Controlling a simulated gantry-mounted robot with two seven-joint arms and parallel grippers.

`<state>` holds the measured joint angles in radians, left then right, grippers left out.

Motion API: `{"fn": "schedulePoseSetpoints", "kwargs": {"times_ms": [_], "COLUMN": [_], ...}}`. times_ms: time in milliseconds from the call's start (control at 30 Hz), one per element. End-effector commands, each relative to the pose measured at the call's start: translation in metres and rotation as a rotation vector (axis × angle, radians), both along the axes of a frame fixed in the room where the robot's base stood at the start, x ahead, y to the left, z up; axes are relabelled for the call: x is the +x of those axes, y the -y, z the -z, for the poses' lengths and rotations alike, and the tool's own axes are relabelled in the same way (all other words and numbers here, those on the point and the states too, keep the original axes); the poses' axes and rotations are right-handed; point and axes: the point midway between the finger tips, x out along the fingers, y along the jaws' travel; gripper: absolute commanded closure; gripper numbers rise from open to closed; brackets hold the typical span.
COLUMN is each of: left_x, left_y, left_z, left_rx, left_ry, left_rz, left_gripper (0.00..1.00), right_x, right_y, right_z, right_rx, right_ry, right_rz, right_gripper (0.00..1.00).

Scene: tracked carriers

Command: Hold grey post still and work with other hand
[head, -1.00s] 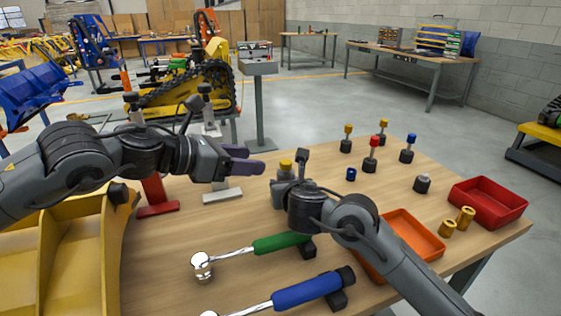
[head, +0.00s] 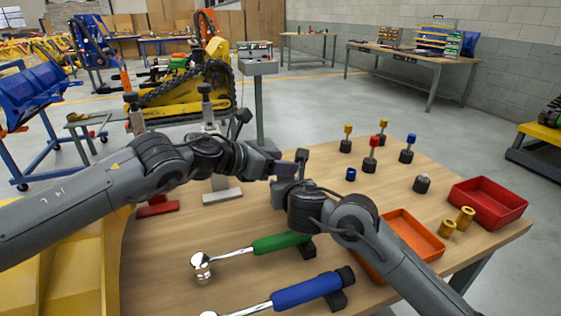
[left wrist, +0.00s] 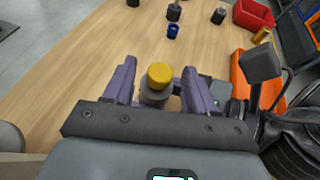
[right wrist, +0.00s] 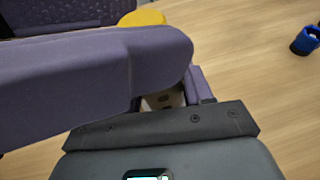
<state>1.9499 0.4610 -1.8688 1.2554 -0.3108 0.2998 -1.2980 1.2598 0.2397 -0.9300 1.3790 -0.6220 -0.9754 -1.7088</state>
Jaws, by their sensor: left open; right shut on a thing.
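The grey post (left wrist: 153,99) with a yellow cap (left wrist: 160,75) stands between the fingers of my left gripper (left wrist: 160,82) in the left wrist view. These purple fingers are open, one on each side of the cap. In the head view my left gripper (head: 288,166) hides the cap and post. My right gripper (head: 280,190) is shut on the grey post, low and close to the table. In the right wrist view a left finger covers much of the scene; part of the post (right wrist: 165,100) and the yellow cap (right wrist: 142,18) show behind it.
On the wooden table (head: 225,225) lie a green-handled tool (head: 280,243) and a blue-handled tool (head: 305,290). Several capped posts, a blue ring (head: 351,174), two brass sleeves (head: 465,216), an orange tray (head: 432,243) and a red tray (head: 520,205) are at the right.

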Motion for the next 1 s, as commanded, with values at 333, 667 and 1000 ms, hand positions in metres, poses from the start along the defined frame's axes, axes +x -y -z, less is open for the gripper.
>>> {"fn": "schedulePoseSetpoints", "kwargs": {"times_ms": [333, 667, 1000], "left_x": [0.0019, 0.0019, 0.0033], "left_y": [0.0031, 0.003, 0.0026], "left_z": [0.0016, 0.0014, 0.0015], "left_rx": [0.0, -0.001, -0.001], "left_ry": [0.0, 0.001, -0.001], "left_rz": [0.001, 0.0, 0.03], "left_gripper": [0.44, 0.9, 1.0], "right_x": [0.0002, 0.0002, 0.0002], "right_y": [0.0006, 0.0005, 0.0005], "right_z": [0.0006, 0.0006, 0.0007], "right_rx": [-0.001, -0.001, -0.001], "right_ry": [-0.001, -0.001, -0.001], "right_rz": [0.001, 0.001, 0.001], "right_gripper": [1.0, 1.0, 1.0]}}
